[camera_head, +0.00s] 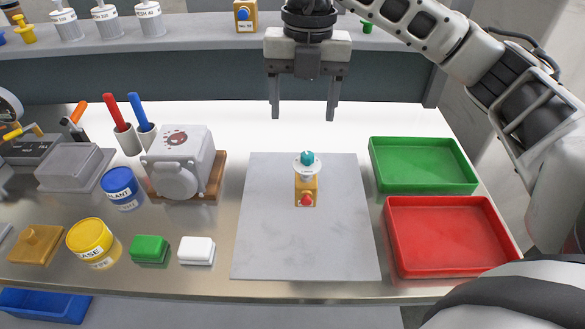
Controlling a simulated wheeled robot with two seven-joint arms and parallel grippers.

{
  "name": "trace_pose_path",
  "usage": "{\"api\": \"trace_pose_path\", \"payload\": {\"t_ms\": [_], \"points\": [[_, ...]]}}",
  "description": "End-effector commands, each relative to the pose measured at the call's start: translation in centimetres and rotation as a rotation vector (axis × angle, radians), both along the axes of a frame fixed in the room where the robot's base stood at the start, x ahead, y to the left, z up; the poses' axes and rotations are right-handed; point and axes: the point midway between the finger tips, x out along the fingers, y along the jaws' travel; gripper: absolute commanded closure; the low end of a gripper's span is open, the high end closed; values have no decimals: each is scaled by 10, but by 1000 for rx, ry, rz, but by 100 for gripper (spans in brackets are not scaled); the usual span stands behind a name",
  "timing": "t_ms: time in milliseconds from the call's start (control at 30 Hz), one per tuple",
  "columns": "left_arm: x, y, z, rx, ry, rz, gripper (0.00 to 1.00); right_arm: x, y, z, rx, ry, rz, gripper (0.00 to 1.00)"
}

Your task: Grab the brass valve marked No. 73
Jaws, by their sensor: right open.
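A small brass-coloured valve (306,189) with a white disc, a teal knob on top and a red knob in front stands on the grey mat (262,235); no number can be read on it. Another brass block (245,17) with a blue knob and a white label stands on the back shelf; its label is too small to read surely. My right gripper (303,113) is open and empty, fingers pointing down, above the bench behind the mat and apart from the valve. My left gripper is not in view.
A green tray (422,187) and a red tray (450,273) lie right of the mat, both empty. Left of it are a grey-white device (180,160) on a wooden base, blue (121,187) and yellow (91,239) tins, and small green and white boxes. The mat around the valve is clear.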

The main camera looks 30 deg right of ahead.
Motion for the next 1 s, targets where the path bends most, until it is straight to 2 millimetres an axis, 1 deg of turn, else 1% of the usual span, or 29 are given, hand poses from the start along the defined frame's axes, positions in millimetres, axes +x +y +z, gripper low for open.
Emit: {"api": "trace_pose_path", "payload": {"t_ms": [33,67,133,333,400,500,600,833,1000], "points": [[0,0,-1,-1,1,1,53,1,-8,3,-32,-7,-25,34],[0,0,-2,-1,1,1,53,1,-10,1,-42,-9,-34,34],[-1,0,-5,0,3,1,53,1,-13,-7,-54,-8,-43,34],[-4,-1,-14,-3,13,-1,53,0,-12,-52,-49,-4,-40,34],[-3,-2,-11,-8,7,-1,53,0,-11,-65,-48,-5,-39,34],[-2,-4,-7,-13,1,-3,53,0,-12,-81,-49,-6,-40,34],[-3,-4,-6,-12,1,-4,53,0,-12,-92,-49,-8,-40,34],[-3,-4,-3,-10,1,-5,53,-1,-12,-108,-49,-8,-38,34],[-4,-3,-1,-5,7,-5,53,-3,-12,-134,-49,-6,-38,34]]}}
